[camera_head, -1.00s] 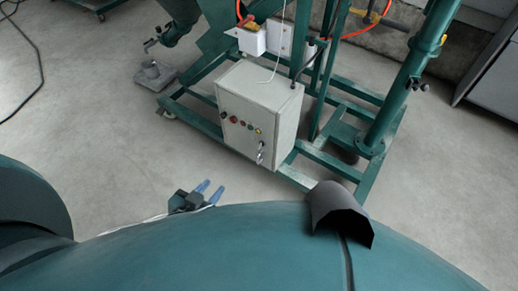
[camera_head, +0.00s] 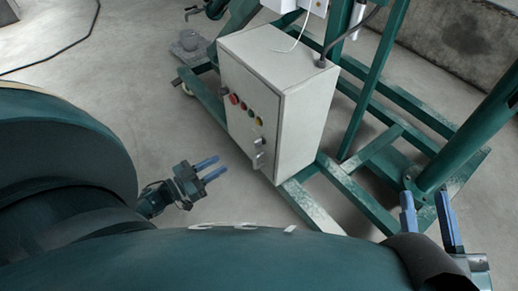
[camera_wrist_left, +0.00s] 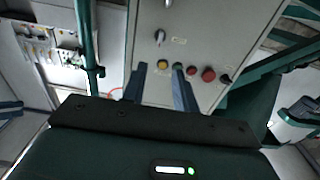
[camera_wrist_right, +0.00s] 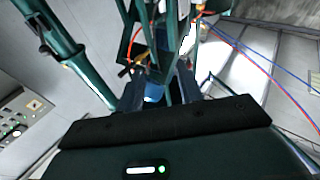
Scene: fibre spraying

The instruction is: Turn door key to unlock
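The door of the pale control cabinet (camera_head: 237,112) faces my left gripper. A silver key or lock (camera_head: 259,141) sits low on the door, with another metal fitting (camera_head: 259,160) below it. In the left wrist view the key-like knob (camera_wrist_left: 160,36) is ahead of the fingers, and which fitting is the key is too small to tell. My left gripper (camera_head: 221,166) is open and empty, left of the door and apart from it. It also shows in the left wrist view (camera_wrist_left: 158,72). My right gripper (camera_head: 424,195) is open and empty at the right, away from the cabinet.
Red, green and yellow buttons (camera_head: 246,107) line the door above the lock. A green steel frame (camera_head: 370,205) surrounds the cabinet's base, and a thick green post (camera_head: 470,140) stands near my right gripper. Bare floor (camera_head: 120,110) lies left of the cabinet.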

